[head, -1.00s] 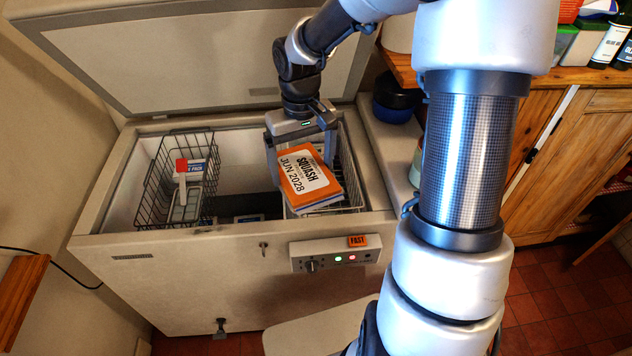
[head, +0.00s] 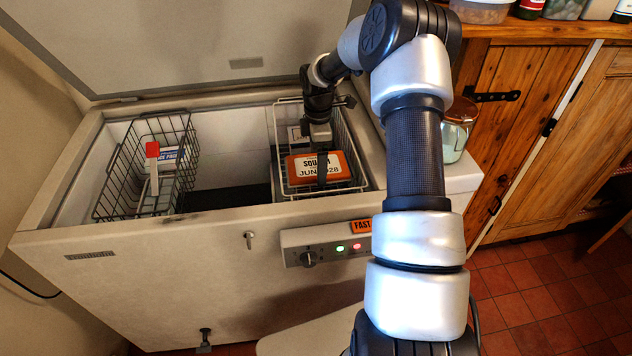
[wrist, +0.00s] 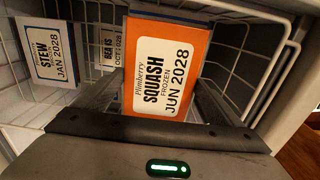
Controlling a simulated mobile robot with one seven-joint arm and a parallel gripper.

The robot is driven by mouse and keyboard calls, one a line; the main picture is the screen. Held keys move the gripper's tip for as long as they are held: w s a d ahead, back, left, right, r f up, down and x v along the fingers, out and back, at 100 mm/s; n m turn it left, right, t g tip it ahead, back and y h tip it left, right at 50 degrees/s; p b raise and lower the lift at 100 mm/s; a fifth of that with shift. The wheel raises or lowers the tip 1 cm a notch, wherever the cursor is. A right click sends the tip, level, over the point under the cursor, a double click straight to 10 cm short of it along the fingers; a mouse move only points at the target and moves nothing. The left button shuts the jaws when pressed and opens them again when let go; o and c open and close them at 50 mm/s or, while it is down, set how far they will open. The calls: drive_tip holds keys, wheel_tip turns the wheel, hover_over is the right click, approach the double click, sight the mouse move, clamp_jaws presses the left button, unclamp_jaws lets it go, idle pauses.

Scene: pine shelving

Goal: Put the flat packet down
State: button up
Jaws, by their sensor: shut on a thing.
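The flat packet is orange with a white label reading SQUASH, JUN 2028. It sits inside the right wire basket (head: 277,150) of the chest freezer, in the head view (head: 302,177). It also shows large in the wrist view (wrist: 150,70), label towards the camera. My gripper (head: 322,168) reaches down into this basket from above and is shut on the packet. A finger crosses the label in the head view. Whether the packet's underside touches anything beneath is hidden.
Stew (wrist: 50,78) and beans (wrist: 107,66) packets are in the basket, beside the squash packet in the wrist view. A left wire basket (head: 112,185) holds a red-topped item and packets. The freezer lid (head: 180,40) stands open. A glass jar (head: 453,140) stands right of the freezer opening.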

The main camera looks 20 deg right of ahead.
wheel_tip(320, 180, down, 8)
drive_tip(key=shift+f+b, duration=0.1)
drive_tip(key=shift+b, duration=0.55)
drive_tip(key=shift+f, duration=0.1)
drive_tip(key=o, duration=1.2)
